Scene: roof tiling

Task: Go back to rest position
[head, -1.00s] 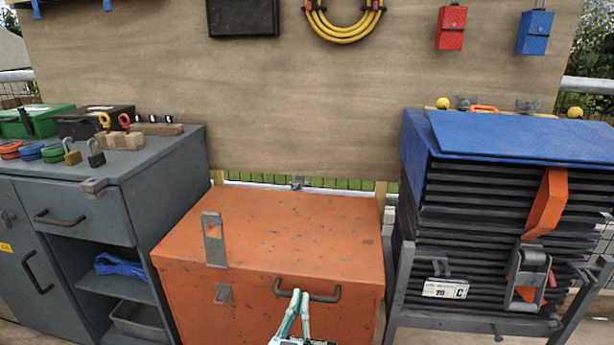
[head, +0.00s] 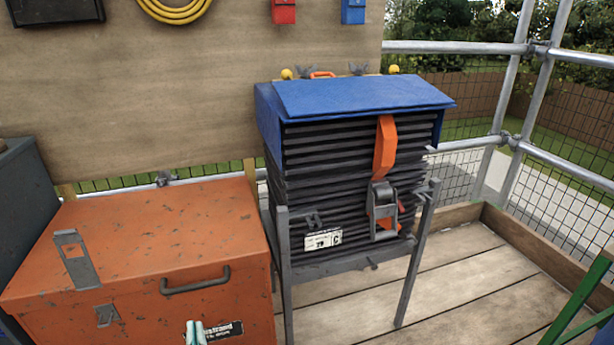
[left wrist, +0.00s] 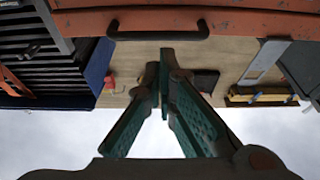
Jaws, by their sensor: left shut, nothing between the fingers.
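My left gripper (head: 195,333) shows at the bottom edge of the head view, in front of the orange metal chest (head: 150,235). Its pale green fingers are shut with nothing between them. In the left wrist view the two green fingers (left wrist: 163,65) meet at their tips, below the dark handle (left wrist: 158,30) of the chest and apart from it. That view looks upside down, with sky at the bottom. My right gripper is in neither view.
A stack of dark tiles (head: 290,175) under a blue cover (head: 360,95) stands on a grey stand right of the chest, with an orange strap (head: 385,148). Bare planks (head: 460,270) lie to its right, before a scaffold rail (head: 455,47). A green frame (head: 580,305) is at lower right.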

